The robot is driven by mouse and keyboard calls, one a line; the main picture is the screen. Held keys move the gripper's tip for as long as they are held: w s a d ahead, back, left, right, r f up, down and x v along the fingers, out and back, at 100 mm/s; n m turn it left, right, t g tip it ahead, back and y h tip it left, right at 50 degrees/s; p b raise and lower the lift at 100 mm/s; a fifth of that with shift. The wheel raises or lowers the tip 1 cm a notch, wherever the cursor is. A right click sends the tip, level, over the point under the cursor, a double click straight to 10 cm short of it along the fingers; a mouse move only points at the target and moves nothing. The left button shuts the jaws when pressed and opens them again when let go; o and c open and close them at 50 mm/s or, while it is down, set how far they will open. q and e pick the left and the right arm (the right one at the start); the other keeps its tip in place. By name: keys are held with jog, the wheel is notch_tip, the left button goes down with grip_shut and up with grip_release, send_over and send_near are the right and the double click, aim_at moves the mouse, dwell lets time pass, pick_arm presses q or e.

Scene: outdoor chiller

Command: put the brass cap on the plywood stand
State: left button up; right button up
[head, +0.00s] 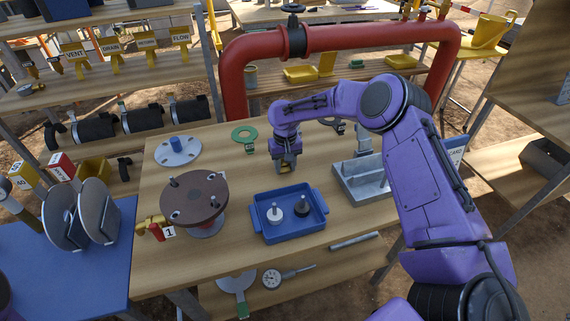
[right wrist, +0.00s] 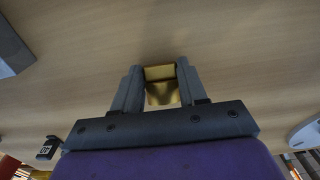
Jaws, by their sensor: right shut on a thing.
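My right gripper (head: 285,164) is over the back middle of the wooden workbench, pointing down. In the right wrist view its two fingers (right wrist: 161,88) are shut on a shiny brass piece, the brass cap (right wrist: 162,94). The fingers hide its sides, and in the head view only a small part of it shows below the fingers. Bare wood lies around it; I cannot tell how far above the bench it is. I cannot clearly pick out a separate plywood stand. My left gripper is not in view.
A blue tray (head: 289,235) with a white and a black part is in front. A brown round plate (head: 199,192) and a grey flange (head: 177,151) are left. A grey divided tray (head: 352,187) is right. A red pipe frame (head: 236,80) stands behind.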

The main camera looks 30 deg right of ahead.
jog(key=o, duration=1.2)
jog(key=shift+f, duration=0.1)
